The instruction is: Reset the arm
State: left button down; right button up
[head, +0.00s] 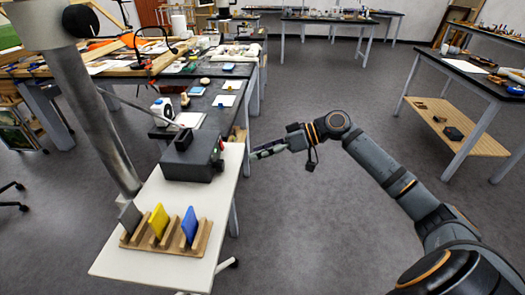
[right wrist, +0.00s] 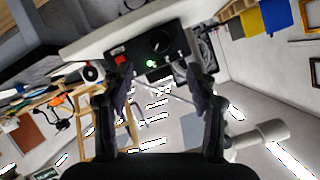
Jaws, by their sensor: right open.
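My right arm (head: 385,175) reaches in from the right in the head view, over the grey floor. Its gripper (head: 266,150) is just to the right of the white table's edge, beside a black box (head: 190,160). In the right wrist view the gripper (right wrist: 160,98) has its two fingers spread apart with nothing between them. The black box shows beyond the fingertips there, with a red switch, a green light and a dark knob (right wrist: 160,42). The gripper appears apart from the box. My left gripper is not in view.
The white table (head: 120,262) carries the box and a wooden rack (head: 165,245) with grey, yellow (head: 157,221) and blue (head: 190,225) plates. A thick silver pole (head: 95,115) stands at left. A cluttered dark bench (head: 215,110) lies behind.

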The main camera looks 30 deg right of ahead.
jog(key=shift+s+d+r, duration=0.2)
jog(key=shift+d, duration=0.2)
